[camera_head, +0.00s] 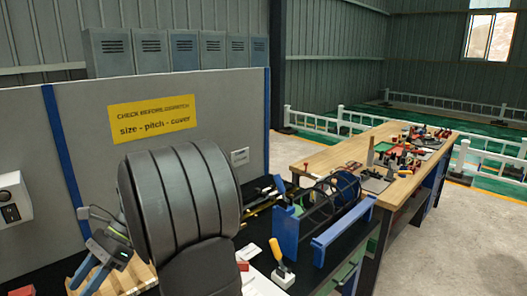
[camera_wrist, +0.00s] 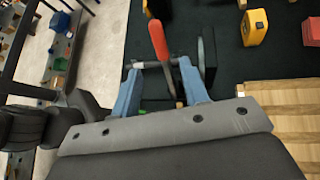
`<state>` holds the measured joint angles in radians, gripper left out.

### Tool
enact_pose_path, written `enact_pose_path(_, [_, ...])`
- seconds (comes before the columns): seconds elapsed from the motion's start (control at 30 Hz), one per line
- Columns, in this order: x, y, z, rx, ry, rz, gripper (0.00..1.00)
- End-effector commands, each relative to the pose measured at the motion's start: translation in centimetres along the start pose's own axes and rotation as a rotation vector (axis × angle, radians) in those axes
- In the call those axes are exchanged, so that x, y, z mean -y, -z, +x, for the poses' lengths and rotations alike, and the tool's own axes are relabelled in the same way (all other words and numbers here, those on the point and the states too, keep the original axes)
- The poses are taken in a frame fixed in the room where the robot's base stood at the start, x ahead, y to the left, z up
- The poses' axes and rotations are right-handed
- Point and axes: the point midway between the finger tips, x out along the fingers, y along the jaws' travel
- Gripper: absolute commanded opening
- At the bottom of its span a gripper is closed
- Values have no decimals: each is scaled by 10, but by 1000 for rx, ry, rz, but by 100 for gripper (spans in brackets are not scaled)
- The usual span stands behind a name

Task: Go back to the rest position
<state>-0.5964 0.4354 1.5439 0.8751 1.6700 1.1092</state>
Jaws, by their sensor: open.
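My gripper (camera_head: 84,280) is at the lower left of the head view, its blue fingers pointing down beside a wooden slatted surface. In the wrist view my gripper (camera_wrist: 159,72) has its two blue fingers spread apart. A tool with a red-orange handle (camera_wrist: 158,38) lies beyond and between the fingertips on a dark surface. A grey rod-like part shows across the gap near the tips; I cannot tell whether it touches them. The rebar cage (camera_head: 319,205) rests in a blue jig (camera_head: 288,227) on the black bench, well to the right of my gripper.
A yellow item (camera_wrist: 255,27) and a red item (camera_wrist: 312,31) lie right of the fingers. A wooden slatted piece (camera_wrist: 285,100) is at the right. A panel with a yellow sign (camera_head: 153,118) stands behind the bench. A screwdriver-like tool (camera_head: 281,262) stands at the bench front.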

Motion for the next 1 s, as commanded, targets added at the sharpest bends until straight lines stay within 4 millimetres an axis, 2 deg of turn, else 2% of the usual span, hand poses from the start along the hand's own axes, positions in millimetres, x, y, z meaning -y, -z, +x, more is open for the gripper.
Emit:
enact_pose_path(0.03, [-1, 0, 12, 0, -4, 0, 41])
enact_pose_path(0.4, [-1, 0, 86, -1, -3, 0, 41])
enact_pose_path(0.6, [3, -9, 103, -146, -5, 22, 41])
enact_pose_path(1.0, [10, -12, 135, -380, -8, 72, 41])
